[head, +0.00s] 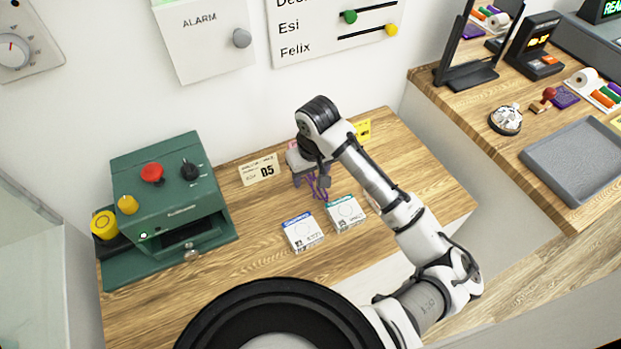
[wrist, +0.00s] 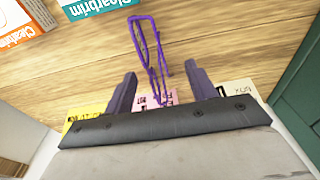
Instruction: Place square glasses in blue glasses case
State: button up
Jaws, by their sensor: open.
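A thin purple wire-like frame (wrist: 150,50), which looks like glasses, shows in the wrist view between and beyond my gripper's fingers. I cannot tell its lens shape, or whether it touches the wood. It also shows in the head view as thin purple lines (head: 319,188) below my gripper. My gripper (wrist: 162,85) is open, with one finger on each side of the frame's near end. In the head view my gripper (head: 310,179) points down over the back of the wooden table. I see no blue glasses case in either view.
A blue-edged box (head: 302,232) and a teal-edged box (head: 345,214) stand in front of my gripper. An orange box (wrist: 22,32) shows in the wrist view. A green machine (head: 165,195) stands left, a card marked 05 (head: 260,170) behind. The table's front left is clear.

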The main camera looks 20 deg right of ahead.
aim_at(310, 177)
jog(key=shift+w+f, duration=0.15)
jog(key=shift+f, duration=1.05)
jog(key=c, duration=1.1)
jog(key=shift+r, duration=0.1)
jog(key=shift+r+b, duration=0.7)
jog(key=shift+r, duration=9.25)
